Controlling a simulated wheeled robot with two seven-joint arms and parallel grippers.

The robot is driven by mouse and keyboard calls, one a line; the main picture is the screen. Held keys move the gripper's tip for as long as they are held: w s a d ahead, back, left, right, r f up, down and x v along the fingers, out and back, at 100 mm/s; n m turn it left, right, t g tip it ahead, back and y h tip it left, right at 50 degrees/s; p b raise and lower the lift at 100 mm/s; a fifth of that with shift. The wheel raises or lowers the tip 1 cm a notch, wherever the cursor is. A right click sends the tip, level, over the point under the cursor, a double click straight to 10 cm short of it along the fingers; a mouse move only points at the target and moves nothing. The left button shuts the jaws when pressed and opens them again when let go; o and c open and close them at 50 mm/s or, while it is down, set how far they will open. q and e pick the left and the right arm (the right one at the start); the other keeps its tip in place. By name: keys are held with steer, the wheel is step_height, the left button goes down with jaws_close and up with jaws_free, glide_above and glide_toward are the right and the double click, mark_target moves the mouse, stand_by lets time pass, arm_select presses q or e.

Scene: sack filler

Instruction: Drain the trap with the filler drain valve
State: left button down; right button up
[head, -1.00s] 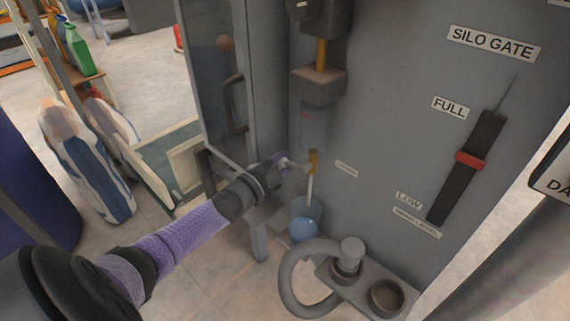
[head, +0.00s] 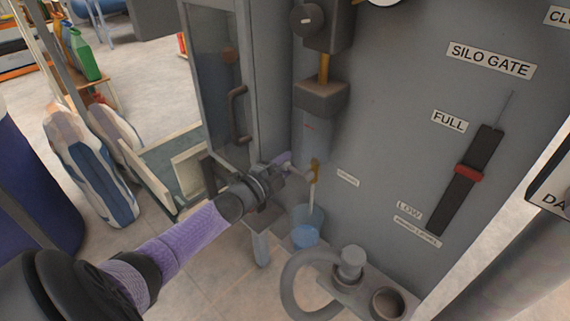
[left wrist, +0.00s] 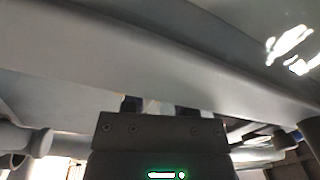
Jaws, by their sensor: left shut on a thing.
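The trap's clear bowl (head: 314,132) hangs under a grey block (head: 321,95) on the cabinet, with a small red mark on it. The brass-coloured filler drain valve (head: 314,168) is at its bottom, and a thin pale line runs down from it. My left gripper (head: 287,169) is beside the valve, reaching from the left, and is shut on the valve's small pale handle. Its fingertips are partly hidden. A translucent bluish cup (head: 306,216) with blue at its bottom is below. The left wrist view shows my dark gripper body (left wrist: 160,130), but not the valve clearly.
A glazed door (head: 212,85) with a handle stands open left of the trap. A grey curved pipe (head: 295,285) and round sockets lie below right. The silo gate slider (head: 467,175) is on the panel at right. Sacks (head: 90,165) stand at far left.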

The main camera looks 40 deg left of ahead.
arm_select(q)
steer(key=shift+r, duration=0.1)
steer(key=c, duration=0.7)
jaws_free()
steer(key=shift+o, duration=1.5)
steer(key=shift+s, duration=0.35)
steer(key=s+p, duration=0.3)
steer(key=s, duration=0.6)
steer(key=shift+a+f, duration=0.3)
steer(key=shift+a, duration=0.05)
arm_select(e)
steer(key=shift+t, duration=0.3)
steer(key=r, duration=0.1)
steer(key=w+a+r, duration=0.1)
steer(key=r, duration=0.1)
steer(key=shift+w+a+r, duration=0.15)
steer(key=shift+w+a, duration=0.15)
steer(key=shift+w, duration=0.05)
arm_select(q)
steer(key=shift+s, duration=0.1)
arm_select(e)
steer(key=shift+s, duration=0.25)
